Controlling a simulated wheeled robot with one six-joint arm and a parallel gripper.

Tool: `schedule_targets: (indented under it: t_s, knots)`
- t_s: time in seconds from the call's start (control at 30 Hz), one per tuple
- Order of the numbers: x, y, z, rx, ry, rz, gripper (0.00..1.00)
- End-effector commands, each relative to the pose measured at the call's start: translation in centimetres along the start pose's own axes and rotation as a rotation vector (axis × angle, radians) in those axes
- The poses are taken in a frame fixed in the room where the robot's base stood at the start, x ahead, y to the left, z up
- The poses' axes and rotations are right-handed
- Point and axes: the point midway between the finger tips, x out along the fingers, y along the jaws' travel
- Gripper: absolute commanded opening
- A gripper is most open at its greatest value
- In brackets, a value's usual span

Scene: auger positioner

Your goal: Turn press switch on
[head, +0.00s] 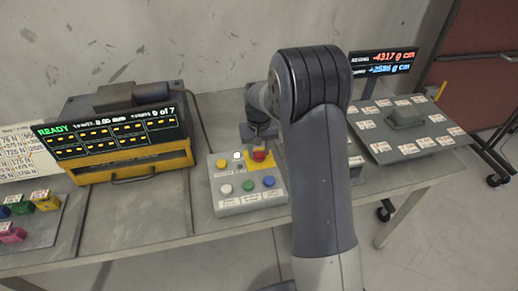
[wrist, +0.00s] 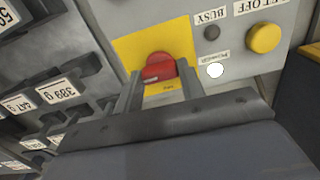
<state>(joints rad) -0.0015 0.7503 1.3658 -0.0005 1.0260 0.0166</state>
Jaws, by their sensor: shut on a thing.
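The press switch is a red knob (head: 259,156) on a yellow plate of the grey control box (head: 228,207). The knob shows close up in the wrist view (wrist: 158,68), with the yellow plate (wrist: 126,48) around it. My gripper (wrist: 161,74) has one finger on each side of the red knob and is shut on it. In the head view my gripper comes down over the knob from behind my arm, and its fingertips are hard to make out. A small white lamp (wrist: 215,70) beside the plate looks bright; the BUSY lamp (wrist: 211,32) is dark.
The box also has a yellow button (head: 222,164) and white, green and blue buttons in front. A yellow machine (head: 137,162) with a READY display stands left. A tray (head: 372,149) of labelled pieces lies right, below another display. Dark labelled weights (wrist: 62,92) are near my gripper.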

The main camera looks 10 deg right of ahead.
Motion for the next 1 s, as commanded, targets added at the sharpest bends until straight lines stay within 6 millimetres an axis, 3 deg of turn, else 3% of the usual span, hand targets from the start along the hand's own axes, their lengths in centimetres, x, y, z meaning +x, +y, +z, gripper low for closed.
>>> schedule_targets:
  t_s: [0.3,0.57,0.73,1.0]
  knots:
    - [0.0,0.0,0.0,0.001,0.001,-0.001,0.59]
    - [-0.3,0.0,-0.1,0.001,0.002,0.000,0.59]
    - [-2.4,0.0,-0.1,0.001,0.005,-0.001,0.59]
    - [-7.9,0.0,-0.1,0.001,0.006,-0.001,0.59]
